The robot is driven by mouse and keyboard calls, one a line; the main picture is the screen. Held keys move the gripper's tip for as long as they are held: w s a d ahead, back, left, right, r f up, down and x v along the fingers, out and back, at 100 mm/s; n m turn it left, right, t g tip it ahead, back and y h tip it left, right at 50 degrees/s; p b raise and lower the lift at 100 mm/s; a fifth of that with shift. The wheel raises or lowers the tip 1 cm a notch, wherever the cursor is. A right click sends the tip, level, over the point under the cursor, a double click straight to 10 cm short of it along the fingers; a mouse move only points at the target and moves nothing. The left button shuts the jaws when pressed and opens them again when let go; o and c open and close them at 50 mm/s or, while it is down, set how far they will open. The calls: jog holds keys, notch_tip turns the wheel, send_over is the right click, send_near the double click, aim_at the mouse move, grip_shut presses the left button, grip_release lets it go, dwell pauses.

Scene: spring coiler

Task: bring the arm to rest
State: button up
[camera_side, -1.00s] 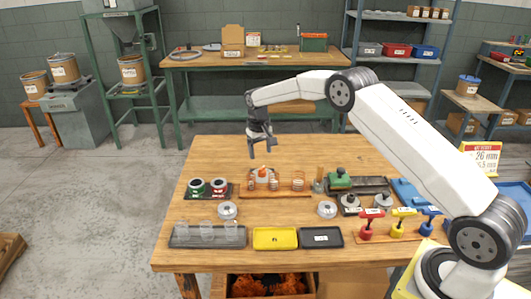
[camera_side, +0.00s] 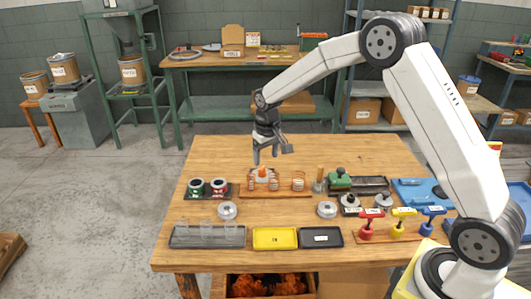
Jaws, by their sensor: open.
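My gripper (camera_side: 272,155) hangs at the end of my white arm, above the back middle of the wooden table (camera_side: 235,152). Its two dark fingers are apart with nothing between them. It is just above and behind a wooden rack (camera_side: 275,194) that holds several small coil-like pieces and a white bottle with an orange top (camera_side: 262,176). I cannot tell the exact gap between the fingertips and the rack.
On the table are green and red spools (camera_side: 196,187), a grey tray with clear cups (camera_side: 180,240), yellow (camera_side: 275,246) and black (camera_side: 321,245) trays, a green-topped device (camera_side: 340,180), and red, yellow and blue handles (camera_side: 367,228). The table's back left is clear.

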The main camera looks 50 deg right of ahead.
jog(key=s+a+n, duration=0.1)
jog(key=s+a, duration=0.2)
jog(key=s, duration=0.9)
jog(key=s+a+t, duration=0.1)
jog(key=s+a, duration=0.2)
jog(key=s, duration=0.9)
jog(key=shift+a+r+n+t, duration=0.3)
jog(key=shift+r+n, duration=0.1)
